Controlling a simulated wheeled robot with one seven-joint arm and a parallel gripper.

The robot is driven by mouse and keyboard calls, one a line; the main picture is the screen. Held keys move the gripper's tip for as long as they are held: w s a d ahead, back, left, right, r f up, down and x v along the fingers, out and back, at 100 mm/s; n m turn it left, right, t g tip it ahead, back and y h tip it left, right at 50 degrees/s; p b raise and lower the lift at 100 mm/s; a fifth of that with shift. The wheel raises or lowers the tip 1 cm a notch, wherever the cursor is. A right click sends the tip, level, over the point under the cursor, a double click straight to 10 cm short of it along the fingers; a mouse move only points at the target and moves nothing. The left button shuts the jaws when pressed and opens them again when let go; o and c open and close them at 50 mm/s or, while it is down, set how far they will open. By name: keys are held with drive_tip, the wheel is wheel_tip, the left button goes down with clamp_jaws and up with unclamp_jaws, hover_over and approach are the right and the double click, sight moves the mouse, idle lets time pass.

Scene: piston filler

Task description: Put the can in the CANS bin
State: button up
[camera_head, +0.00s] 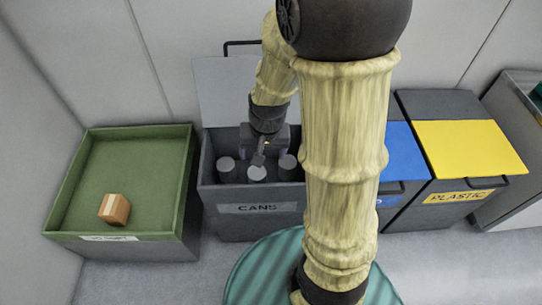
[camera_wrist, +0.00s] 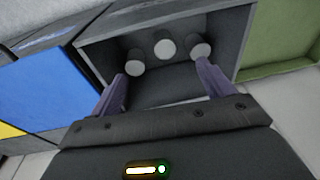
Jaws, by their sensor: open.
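The CANS bin (camera_head: 257,209) is dark grey with its lid raised at the back. Three grey cans stand inside it: a left can (camera_head: 226,169), a middle can (camera_head: 257,173) and a right can (camera_head: 288,167). Which of them is the task's can, I cannot tell. My gripper (camera_head: 262,155) is over the bin opening, pointing down. In the wrist view my gripper (camera_wrist: 160,72) has its two purple fingers apart with nothing held between them. The can tops, such as the middle one (camera_wrist: 165,48), show beyond the fingertips.
A green-lined box (camera_head: 145,165) with a small brown carton (camera_head: 114,209) stands to the left. A blue-lidded bin (camera_head: 403,152), partly hidden by my arm, and the yellow-lidded PLASTIC bin (camera_head: 470,146) stand to the right. A wall is close behind the bins.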

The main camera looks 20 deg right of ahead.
drive_tip(key=s+r+n, duration=0.3)
drive_tip(key=s, duration=0.2)
drive_tip(key=shift+d+r+t, duration=0.2)
drive_tip(key=shift+r+t, duration=0.15)
drive_tip(key=shift+t, duration=0.05)
drive_tip(key=shift+c, duration=0.4)
idle(0.4)
